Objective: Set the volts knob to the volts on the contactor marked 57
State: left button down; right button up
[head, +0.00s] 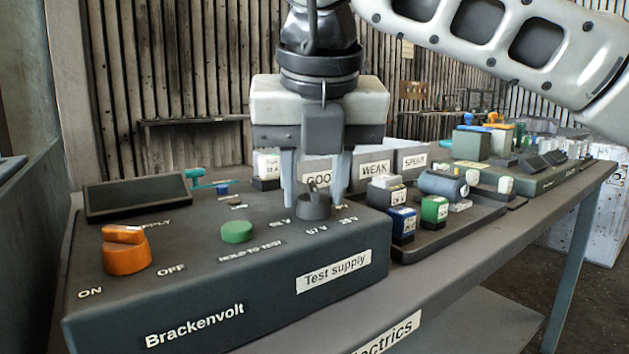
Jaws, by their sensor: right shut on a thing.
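The volts knob (314,206) is a dark grey knob at the right of the Brackenvolt test supply (190,290). Small white volt marks are printed around it, and some are hidden or too small to read surely. My right gripper (315,190) comes down from above, with one finger on each side of the knob, shut on it. Several small labelled units stand right of the supply, including a blue one (402,226), a green one (434,211) and a white-topped one (385,190). I cannot read which is marked 57. My left gripper is out of view.
The supply also has an orange on/off knob (124,252), a green hold-to-test button (237,231) and a dark tilted display (138,196). Bins marked GOOD, WEAK (375,169) and SPENT stand behind. A dark tray (450,236) and further gear lie along the bench to the right.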

dwell(0.3)
jog(key=o, duration=1)
jog(key=shift+c, duration=0.2)
pick_arm(q)
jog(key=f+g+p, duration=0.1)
jog(key=p, duration=0.1)
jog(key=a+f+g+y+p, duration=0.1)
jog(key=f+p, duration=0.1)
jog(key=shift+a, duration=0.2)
pick_arm(e)
jog(key=v, duration=1.6)
pick_arm(q)
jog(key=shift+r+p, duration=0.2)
jog(key=shift+p, duration=0.1)
pick_arm(e)
jog(key=shift+w+r, duration=0.1)
